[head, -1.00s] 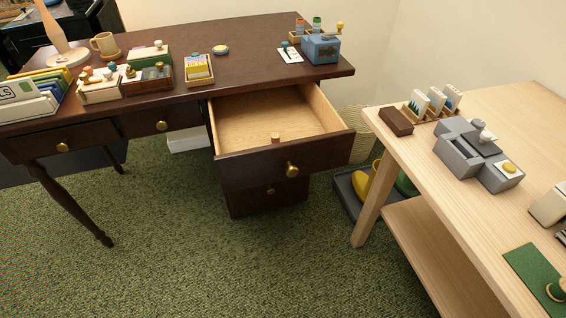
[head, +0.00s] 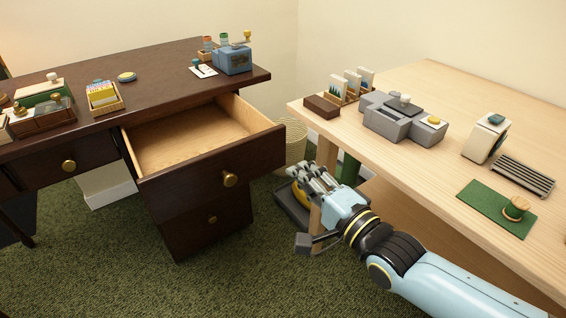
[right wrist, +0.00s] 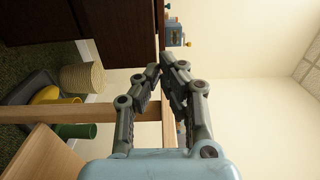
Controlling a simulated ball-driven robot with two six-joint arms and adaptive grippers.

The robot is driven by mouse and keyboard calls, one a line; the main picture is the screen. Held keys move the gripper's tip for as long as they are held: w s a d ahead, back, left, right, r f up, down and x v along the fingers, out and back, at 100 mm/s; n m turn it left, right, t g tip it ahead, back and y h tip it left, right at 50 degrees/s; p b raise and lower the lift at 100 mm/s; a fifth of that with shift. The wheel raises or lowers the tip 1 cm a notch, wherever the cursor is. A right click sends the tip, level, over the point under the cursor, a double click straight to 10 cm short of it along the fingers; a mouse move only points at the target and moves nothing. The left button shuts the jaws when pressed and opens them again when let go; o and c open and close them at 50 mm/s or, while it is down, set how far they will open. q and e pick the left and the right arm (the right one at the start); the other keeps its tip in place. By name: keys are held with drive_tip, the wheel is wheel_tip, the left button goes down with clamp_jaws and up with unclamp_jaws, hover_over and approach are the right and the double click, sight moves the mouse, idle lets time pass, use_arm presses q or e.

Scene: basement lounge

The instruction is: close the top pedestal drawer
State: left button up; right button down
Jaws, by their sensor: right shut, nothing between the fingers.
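The top pedestal drawer (head: 205,172) of the dark wooden desk (head: 60,99) is pulled well out in the head view. Its light wood inside looks empty, and a round brass knob (head: 229,179) sits on its front. My right gripper (head: 303,171) is shut and empty, to the right of the drawer front and apart from it, beside the light table's leg. In the right wrist view its fingertips (right wrist: 167,66) come together, with the dark desk behind them at upper left. My left gripper is not in view.
The light wood table (head: 440,95) stands close at the right, bearing a grey machine (head: 392,125) and a green mat (head: 487,208). A dark tray (head: 291,210) with boots and a woven basket (head: 292,142) are on the floor between desk and table. Green carpet before the drawer is clear.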

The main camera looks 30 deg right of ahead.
drive_tip(key=f, duration=0.1)
drive_tip(key=b, duration=0.2)
approach(257, 140)
drive_tip(key=w, duration=0.6)
drive_tip(key=shift+a+r, duration=0.1)
drive_tip(key=shift+r, duration=0.05)
drive_tip(key=shift+w, duration=0.6)
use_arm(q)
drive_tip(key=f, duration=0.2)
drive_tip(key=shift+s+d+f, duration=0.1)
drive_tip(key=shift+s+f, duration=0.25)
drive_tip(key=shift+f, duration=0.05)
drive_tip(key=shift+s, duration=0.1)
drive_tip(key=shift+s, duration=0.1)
use_arm(e)
drive_tip(key=shift+w, duration=0.1)
